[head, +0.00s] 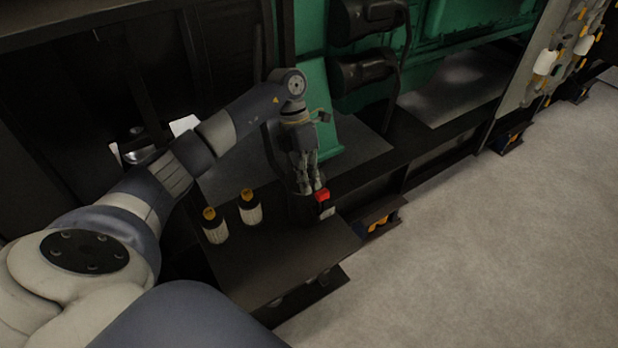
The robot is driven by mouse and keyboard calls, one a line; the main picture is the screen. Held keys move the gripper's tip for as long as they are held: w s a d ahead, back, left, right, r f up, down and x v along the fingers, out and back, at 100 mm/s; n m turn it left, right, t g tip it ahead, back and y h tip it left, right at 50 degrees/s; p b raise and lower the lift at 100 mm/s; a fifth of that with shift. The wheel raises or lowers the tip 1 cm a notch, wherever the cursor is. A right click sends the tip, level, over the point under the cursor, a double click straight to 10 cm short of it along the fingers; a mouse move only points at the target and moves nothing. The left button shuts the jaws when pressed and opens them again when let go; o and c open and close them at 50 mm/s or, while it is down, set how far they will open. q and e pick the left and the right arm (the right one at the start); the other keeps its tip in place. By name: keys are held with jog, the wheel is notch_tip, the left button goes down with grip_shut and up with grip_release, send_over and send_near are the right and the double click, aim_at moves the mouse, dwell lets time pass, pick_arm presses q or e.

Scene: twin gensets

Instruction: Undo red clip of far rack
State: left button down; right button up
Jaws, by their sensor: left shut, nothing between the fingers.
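A small red clip (322,196) shows at the right side of my left gripper's fingertips, with a pale grey piece just below it. My left gripper (309,190) points down over the dark shelf and is shut, its fingers close together. The fingertips are beside the red clip; I cannot tell whether they touch it. A black part (298,208) lies under the fingers and is partly hidden by them. I cannot tell which rack this clip belongs to. My right gripper is not in view.
Two bottle-like pieces with yellow tops, one (214,227) and another (249,207), stand on the dark shelf (285,262) left of the gripper. A green machine (455,40) stands behind. A panel with white and yellow parts (545,62) is at upper right. Grey floor (480,240) is clear.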

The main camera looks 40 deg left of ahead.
pick_arm(q)
jog(key=shift+s+d+r+y, duration=0.1)
jog(key=shift+s+d+y, duration=0.05)
jog(key=shift+d+y, duration=0.15)
jog(key=shift+s+d, duration=0.1)
jog(key=shift+d, duration=0.1)
jog(key=shift+s+d+t+y, duration=0.3)
jog(key=shift+d+y, duration=0.1)
jog(key=shift+d, duration=0.35)
jog(key=d+b, duration=0.1)
jog(key=s+d+f+b, duration=0.1)
jog(key=d, duration=0.1)
jog(key=s+d+b, duration=0.1)
jog(key=d, duration=0.1)
jog(key=shift+f, duration=0.25)
